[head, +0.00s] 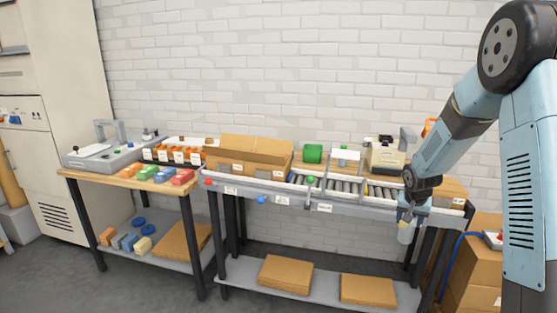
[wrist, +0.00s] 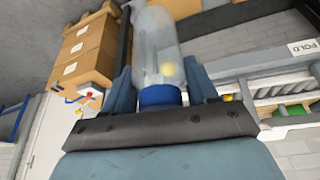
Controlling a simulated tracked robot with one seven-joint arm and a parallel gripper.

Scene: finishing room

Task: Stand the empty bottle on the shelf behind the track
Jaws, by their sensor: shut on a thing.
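My gripper (head: 413,212) is shut on the empty bottle (head: 405,232), which hangs below it in front of the track's right end. In the wrist view the bottle (wrist: 158,48) is clear, with its blue cap (wrist: 160,95) toward the palm between the two fingers (wrist: 161,86). The bottle is clear of any surface in the head view. The grey roller track (head: 341,186) runs along the bench. The wooden shelf behind it (head: 328,168) holds a green box (head: 313,153) and a beige machine (head: 387,155).
A cardboard box (head: 248,153) stands left of the rollers. A side table (head: 125,181) at left bears coloured blocks and a grey basin unit (head: 103,153). Stacked cartons (head: 475,270) stand below right of the bench. Flat cartons (head: 286,273) lie on the lower shelf.

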